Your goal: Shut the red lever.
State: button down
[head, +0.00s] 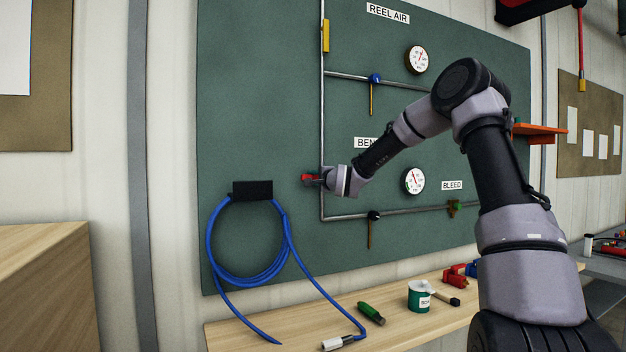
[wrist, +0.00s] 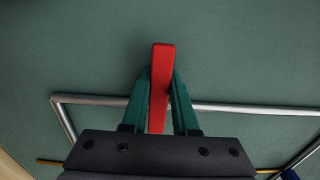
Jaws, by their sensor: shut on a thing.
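The red lever (head: 309,177) is on the green wall panel, at the left vertical pipe in the head view. In the wrist view the red lever (wrist: 161,70) stands out between the two green fingers of my gripper (wrist: 160,90). The fingers are shut on it, one on each side. In the head view my gripper (head: 324,176) is at the lever, and my wrist hides its right part. The lever's pivot is hidden in both views.
The green panel (head: 260,90) carries pipes, gauges (head: 414,181), a blue-hubbed valve (head: 375,79) and a black-hubbed valve (head: 374,216). A coiled blue hose (head: 215,250) hangs at the left. The wooden bench (head: 290,336) below holds a green can (head: 419,296) and tools.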

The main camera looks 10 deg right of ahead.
jog(key=c, duration=0.7)
grip_release()
jog(key=shift+s+d, duration=0.1)
jog(key=v, duration=1)
jog(key=shift+s, duration=0.3)
